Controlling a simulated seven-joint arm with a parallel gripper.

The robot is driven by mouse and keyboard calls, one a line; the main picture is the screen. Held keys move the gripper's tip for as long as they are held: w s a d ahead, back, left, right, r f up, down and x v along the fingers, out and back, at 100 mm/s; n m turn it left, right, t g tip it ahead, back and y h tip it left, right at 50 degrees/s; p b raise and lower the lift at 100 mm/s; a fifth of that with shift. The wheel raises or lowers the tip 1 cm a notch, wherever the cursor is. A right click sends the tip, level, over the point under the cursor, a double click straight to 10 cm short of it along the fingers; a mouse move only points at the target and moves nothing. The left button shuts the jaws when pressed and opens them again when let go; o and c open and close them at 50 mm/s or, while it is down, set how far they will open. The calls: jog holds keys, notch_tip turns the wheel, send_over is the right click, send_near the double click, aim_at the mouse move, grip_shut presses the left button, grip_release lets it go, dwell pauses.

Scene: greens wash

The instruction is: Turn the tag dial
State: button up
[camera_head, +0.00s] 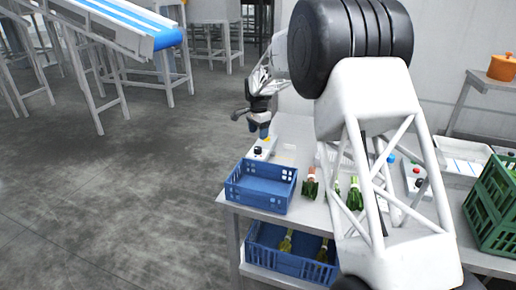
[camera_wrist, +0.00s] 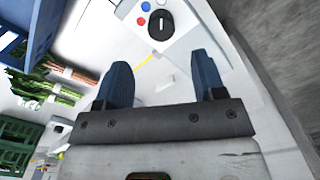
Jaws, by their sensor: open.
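The tag dial (camera_wrist: 160,25) is a round black knob with a white pointer line, on a pale panel at the top of the wrist view. A red dot and a blue dot sit beside it on the panel. In the head view a small black knob (camera_head: 258,150) shows on a white box at the table's far left end. My gripper (camera_wrist: 161,68) is open and empty, its two blue fingers apart and pointing toward the dial, with a gap between. In the head view my gripper (camera_head: 263,132) hangs just above that box.
A blue crate (camera_head: 260,187) stands at the table's left front, with bundles of greens (camera_head: 310,187) beside it. Another blue crate (camera_head: 290,262) sits on the shelf below. A green crate (camera_head: 492,212) and a second control box (camera_head: 412,178) are to the right.

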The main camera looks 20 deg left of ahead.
aim_at(258, 148)
jog(key=shift+a+f, duration=0.1)
jog(key=shift+f, duration=0.1)
dwell(0.3)
jog(key=shift+f, duration=3.8)
jog(key=c, duration=0.9)
